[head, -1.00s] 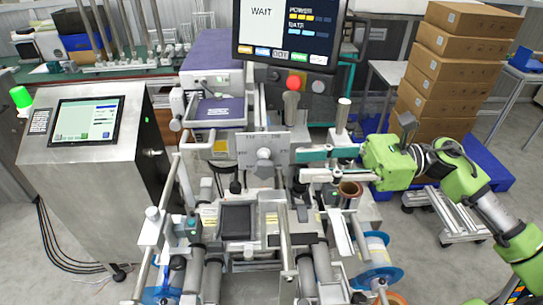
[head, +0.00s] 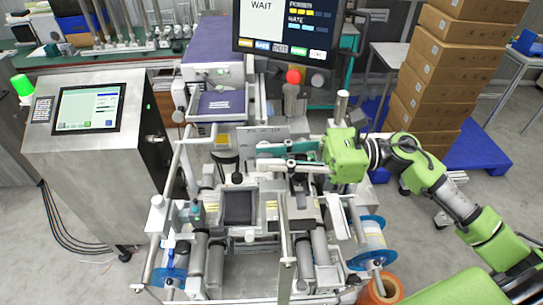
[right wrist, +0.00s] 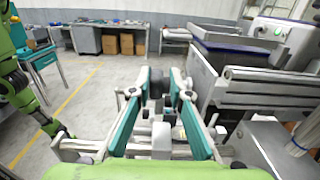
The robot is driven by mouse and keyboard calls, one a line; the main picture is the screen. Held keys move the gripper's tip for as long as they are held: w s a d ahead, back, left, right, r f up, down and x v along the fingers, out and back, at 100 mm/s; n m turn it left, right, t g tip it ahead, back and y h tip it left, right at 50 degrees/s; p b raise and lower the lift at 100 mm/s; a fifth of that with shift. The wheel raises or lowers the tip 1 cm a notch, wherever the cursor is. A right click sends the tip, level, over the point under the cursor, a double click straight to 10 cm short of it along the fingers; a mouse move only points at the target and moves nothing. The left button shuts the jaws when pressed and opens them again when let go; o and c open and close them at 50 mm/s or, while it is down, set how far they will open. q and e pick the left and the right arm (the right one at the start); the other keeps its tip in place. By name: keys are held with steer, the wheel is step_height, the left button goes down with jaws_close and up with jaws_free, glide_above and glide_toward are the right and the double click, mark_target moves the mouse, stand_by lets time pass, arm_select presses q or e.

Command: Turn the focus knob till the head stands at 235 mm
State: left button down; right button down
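The upright grey plate (head: 262,136) with faint dark marks stands mid-machine in the head view. Its lower part, where the round focus knob was seen, is now behind my right gripper (head: 262,157). The gripper reaches in from the right, its two teal and grey fingers apart, one above the other in the picture. In the right wrist view its fingers (right wrist: 166,82) also stand apart, with grey and dark parts showing between them. I cannot tell whether the fingers touch the knob. No head position in mm can be read. My left gripper is not in view.
A monitor (head: 286,28) reading WAIT hangs above, with a red button (head: 293,77) below it. A control cabinet (head: 88,165) with a screen stands left. Metal rollers (head: 215,265) and blue reels (head: 370,232) lie in front. Stacked cartons (head: 450,80) stand behind right.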

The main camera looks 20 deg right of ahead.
steer(key=shift+s+f, duration=0.1)
steer(key=shift+s+a+g+h, duration=0.1)
steer(key=shift+g+h, duration=0.2)
steer(key=shift+g, duration=0.1)
steer(key=shift+a+r+h+p, duration=0.1)
steer(key=shift+r+h+p, duration=0.2)
steer(key=shift+h+p, duration=0.5)
steer(key=shift+a+r+g+h+p, duration=0.15)
steer(key=shift+g+h+p, duration=0.35)
steer(key=shift+h+p, duration=0.55)
steer(key=shift+h, duration=0.55)
